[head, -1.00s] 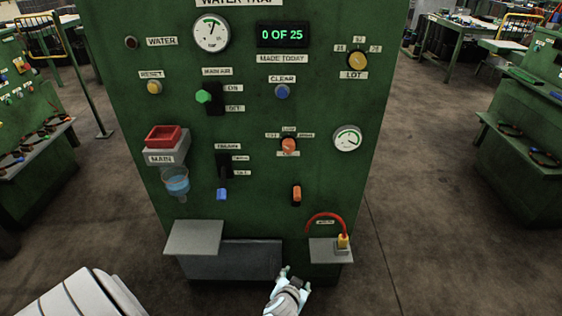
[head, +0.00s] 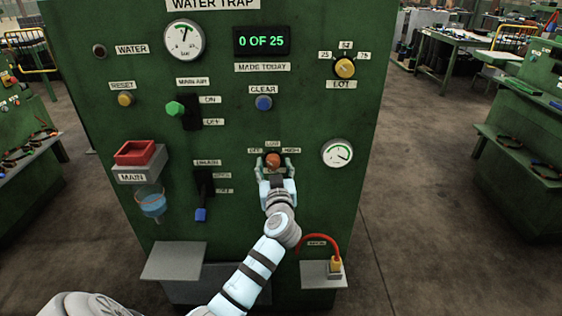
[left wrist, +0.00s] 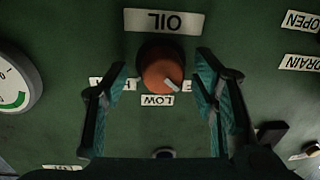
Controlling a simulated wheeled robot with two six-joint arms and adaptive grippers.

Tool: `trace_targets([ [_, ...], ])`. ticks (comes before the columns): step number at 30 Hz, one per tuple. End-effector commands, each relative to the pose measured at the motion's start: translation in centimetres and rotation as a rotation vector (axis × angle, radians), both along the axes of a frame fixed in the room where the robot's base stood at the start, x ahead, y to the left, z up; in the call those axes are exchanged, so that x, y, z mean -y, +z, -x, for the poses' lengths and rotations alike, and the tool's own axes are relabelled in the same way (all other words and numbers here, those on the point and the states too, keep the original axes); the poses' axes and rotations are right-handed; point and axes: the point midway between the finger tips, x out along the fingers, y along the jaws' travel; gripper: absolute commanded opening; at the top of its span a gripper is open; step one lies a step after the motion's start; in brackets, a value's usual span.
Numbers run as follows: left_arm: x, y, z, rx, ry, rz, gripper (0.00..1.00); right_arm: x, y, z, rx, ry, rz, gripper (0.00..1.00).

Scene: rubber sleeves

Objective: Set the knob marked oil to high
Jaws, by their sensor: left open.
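The oil knob (head: 272,160) is a round orange-red dial on the green panel, below the labels OFF, LOW and HIGH. In the left wrist view the knob (left wrist: 160,68) shows upside down with the OIL label (left wrist: 163,21). Its white pointer mark slants between LOW (left wrist: 158,100) and the partly hidden label on the right. My left gripper (head: 275,168) is open at the knob, one finger on each side. In the left wrist view gaps show between the fingers (left wrist: 160,63) and the knob. My right gripper is not in view.
Close by are the drain lever (head: 203,190) on the left, a gauge (head: 337,153) on the right and the blue clear button (head: 263,103) above. A grey shelf (head: 175,261) and a red hose (head: 321,238) sit lower down.

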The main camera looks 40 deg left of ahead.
Motion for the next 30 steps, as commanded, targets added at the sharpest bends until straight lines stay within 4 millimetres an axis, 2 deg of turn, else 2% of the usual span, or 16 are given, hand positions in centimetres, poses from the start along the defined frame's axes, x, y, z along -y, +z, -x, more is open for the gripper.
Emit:
trace_targets([
  [9, -0.40, -0.04, -0.10, 0.000, 0.000, 0.000, 0.52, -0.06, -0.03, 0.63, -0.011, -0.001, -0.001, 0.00],
  [18, -0.37, -0.06, -0.10, -0.001, 0.000, 0.001, 0.05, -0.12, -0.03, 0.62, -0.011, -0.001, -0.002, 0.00],
  [30, -0.34, -0.12, -0.10, -0.039, 0.000, -0.050, 0.05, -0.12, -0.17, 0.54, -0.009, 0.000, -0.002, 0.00],
])
